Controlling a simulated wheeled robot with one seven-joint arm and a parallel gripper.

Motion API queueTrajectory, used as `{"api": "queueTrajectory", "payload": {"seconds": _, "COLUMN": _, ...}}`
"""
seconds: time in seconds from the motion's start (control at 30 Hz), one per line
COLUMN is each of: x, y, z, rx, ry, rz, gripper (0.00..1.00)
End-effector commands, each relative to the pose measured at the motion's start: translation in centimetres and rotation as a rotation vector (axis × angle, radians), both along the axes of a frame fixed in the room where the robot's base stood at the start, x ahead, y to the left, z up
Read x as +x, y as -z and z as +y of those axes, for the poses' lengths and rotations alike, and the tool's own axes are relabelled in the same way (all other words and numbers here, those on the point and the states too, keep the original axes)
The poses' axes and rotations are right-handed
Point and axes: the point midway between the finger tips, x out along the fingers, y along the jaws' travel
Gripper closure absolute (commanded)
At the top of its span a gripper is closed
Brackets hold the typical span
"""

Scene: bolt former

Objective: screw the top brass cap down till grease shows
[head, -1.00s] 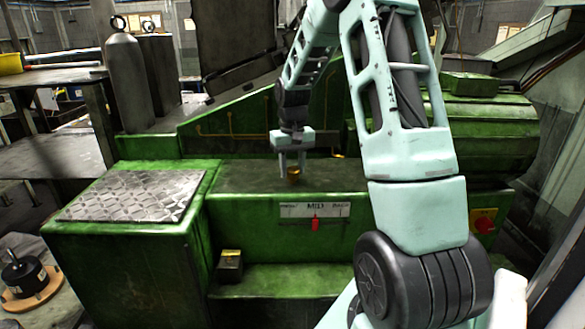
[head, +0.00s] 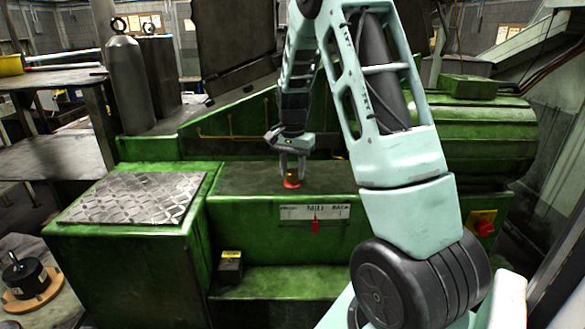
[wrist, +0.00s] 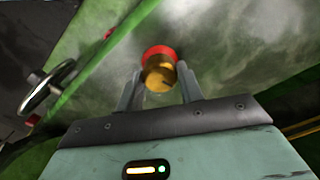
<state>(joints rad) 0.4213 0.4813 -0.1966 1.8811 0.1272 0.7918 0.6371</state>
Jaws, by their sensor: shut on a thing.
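The brass cap (head: 291,176) stands on the flat green top of the machine, just behind its front edge. A red ring (head: 291,184) shows around the foot of the cap. My gripper (head: 292,172) reaches down from above with its fingers on either side of the cap and is shut on it. In the wrist view the cap (wrist: 160,76) sits between the two fingertips, with the red band (wrist: 158,51) along its far side. The fingers hide part of the cap's sides.
A small brass piece (head: 340,157) partly shows behind my arm. A lettered plate (head: 314,212) with a red pointer (head: 315,226) is on the front face below. A patterned steel plate (head: 137,198) lies at left. The green top around the cap is mostly clear.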

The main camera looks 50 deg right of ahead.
Motion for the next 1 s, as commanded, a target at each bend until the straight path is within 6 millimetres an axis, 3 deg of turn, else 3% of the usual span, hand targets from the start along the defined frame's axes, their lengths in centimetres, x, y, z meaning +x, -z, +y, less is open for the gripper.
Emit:
{"api": "queueTrajectory", "payload": {"seconds": 0.67, "x": 0.12, "y": -0.14, "z": -0.06, "rx": -0.002, "ry": 0.066, "rz": -0.005, "gripper": 0.86}}
{"api": "queueTrajectory", "payload": {"seconds": 0.7, "x": 0.12, "y": -0.14, "z": -0.06, "rx": -0.002, "ry": 0.065, "rz": -0.005, "gripper": 0.60}}
{"api": "queueTrajectory", "payload": {"seconds": 0.77, "x": 0.11, "y": -0.13, "z": -0.06, "rx": -0.002, "ry": 0.065, "rz": -0.004, "gripper": 0.44}}
{"api": "queueTrajectory", "payload": {"seconds": 1.0, "x": 0.05, "y": -0.06, "z": -0.03, "rx": -0.001, "ry": 0.065, "rz": -0.002, "gripper": 0.41}}
